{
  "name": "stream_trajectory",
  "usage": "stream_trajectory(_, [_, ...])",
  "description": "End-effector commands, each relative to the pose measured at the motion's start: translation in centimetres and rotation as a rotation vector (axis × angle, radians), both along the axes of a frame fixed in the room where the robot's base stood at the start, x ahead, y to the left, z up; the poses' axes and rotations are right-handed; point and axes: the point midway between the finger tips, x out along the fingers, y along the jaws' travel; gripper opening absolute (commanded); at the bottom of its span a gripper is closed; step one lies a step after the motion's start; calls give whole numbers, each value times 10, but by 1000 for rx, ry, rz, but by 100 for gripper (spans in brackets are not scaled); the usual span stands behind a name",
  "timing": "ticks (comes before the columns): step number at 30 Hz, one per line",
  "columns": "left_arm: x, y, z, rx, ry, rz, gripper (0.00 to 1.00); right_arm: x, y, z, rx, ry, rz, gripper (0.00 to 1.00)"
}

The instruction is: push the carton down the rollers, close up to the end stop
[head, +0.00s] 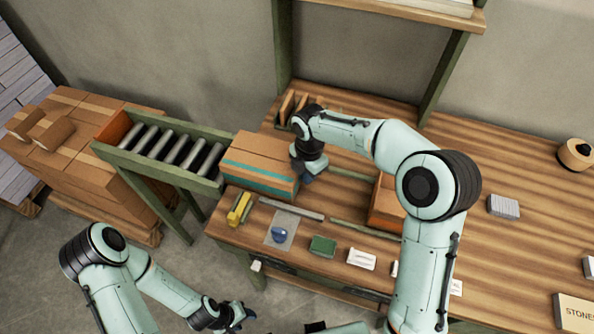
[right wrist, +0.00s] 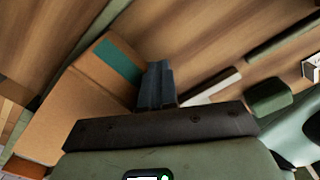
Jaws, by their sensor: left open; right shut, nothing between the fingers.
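The brown carton (head: 258,168) with a teal stripe sits at the table's left edge, at the right end of the rollers (head: 178,150). The rollers run left in a green frame to an orange-brown end board (head: 117,131), well apart from the carton. My right gripper (head: 307,176) is shut and empty, at the carton's right end. In the right wrist view its shut fingers (right wrist: 156,84) are close beside the carton (right wrist: 82,98); I cannot tell whether they touch. My left gripper (head: 240,316) is open and empty, low in front of the table.
Stacked cartons on a pallet (head: 75,150) stand left of the rollers. A yellow tool (head: 239,208), a blue item on a clear sheet (head: 279,235) and a green block (head: 322,246) lie near the table's front. The visible rollers are clear.

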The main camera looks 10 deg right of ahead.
Motion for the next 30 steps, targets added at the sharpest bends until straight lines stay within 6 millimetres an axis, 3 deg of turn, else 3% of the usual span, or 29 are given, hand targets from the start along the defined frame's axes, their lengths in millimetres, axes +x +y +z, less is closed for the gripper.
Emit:
stream_trajectory(18, [49, 0, 44, -1, -56, 0, 49, 39, 60, 4, 1, -5, 3, 0])
stream_trajectory(30, [43, 0, 39, 0, -48, 0, 49, 49, 82, 0, 0, 0, 0, 0])
